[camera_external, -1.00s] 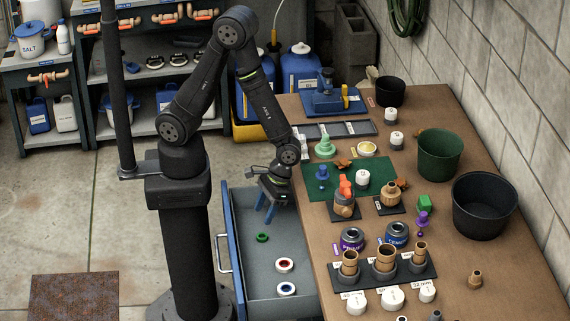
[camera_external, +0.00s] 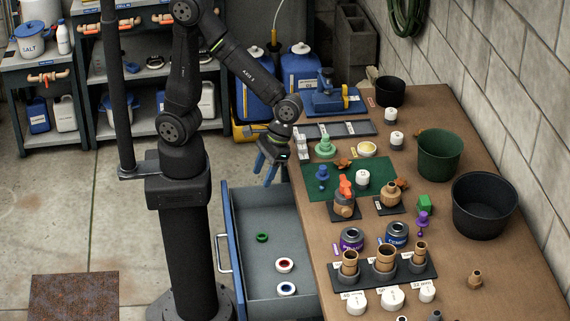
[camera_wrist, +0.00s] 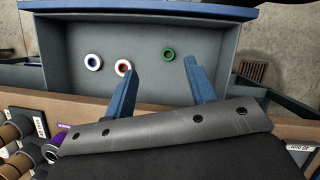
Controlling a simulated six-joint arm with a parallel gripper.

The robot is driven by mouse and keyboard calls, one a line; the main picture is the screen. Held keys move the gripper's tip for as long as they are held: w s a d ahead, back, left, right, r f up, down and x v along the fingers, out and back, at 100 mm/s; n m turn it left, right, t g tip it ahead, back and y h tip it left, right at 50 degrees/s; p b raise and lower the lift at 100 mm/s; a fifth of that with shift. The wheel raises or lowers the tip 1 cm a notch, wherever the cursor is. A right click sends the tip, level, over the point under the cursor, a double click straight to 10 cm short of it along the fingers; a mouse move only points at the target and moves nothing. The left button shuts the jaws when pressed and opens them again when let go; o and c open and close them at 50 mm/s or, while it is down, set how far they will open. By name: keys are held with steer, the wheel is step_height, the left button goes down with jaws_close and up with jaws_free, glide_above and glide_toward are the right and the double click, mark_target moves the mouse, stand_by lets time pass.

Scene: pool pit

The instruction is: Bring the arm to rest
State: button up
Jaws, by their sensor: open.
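My gripper (camera_external: 267,171) is open and empty. It hangs in the air above the far end of the open drawer, left of the bench edge. In the wrist view its two blue fingers (camera_wrist: 162,92) are spread apart with nothing between them. The drawer (camera_external: 262,215) below holds a green ring (camera_external: 262,237), a red and white ring (camera_external: 285,265) and a blue and white ring (camera_external: 286,288). The wrist view shows the same green ring (camera_wrist: 169,54), red and white ring (camera_wrist: 123,67) and blue and white ring (camera_wrist: 93,61) lying apart on the drawer floor.
The wooden bench (camera_external: 510,270) stands right of the drawer. It bears a green mat (camera_external: 318,190), a rack of pipe fittings (camera_external: 384,276), a green bucket (camera_external: 439,155) and a black bucket (camera_external: 485,205). Shelves and blue jugs (camera_external: 301,72) stand behind. The floor at left is mostly clear.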

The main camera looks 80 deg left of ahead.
steer(key=w+r+n, duration=0.1)
steer(key=w+r, duration=0.2)
steer(key=r, duration=0.6)
steer(key=shift+w+d+n+h, duration=0.25)
steer(key=shift+d+n+h, duration=0.05)
steer(key=shift+d+n, duration=0.1)
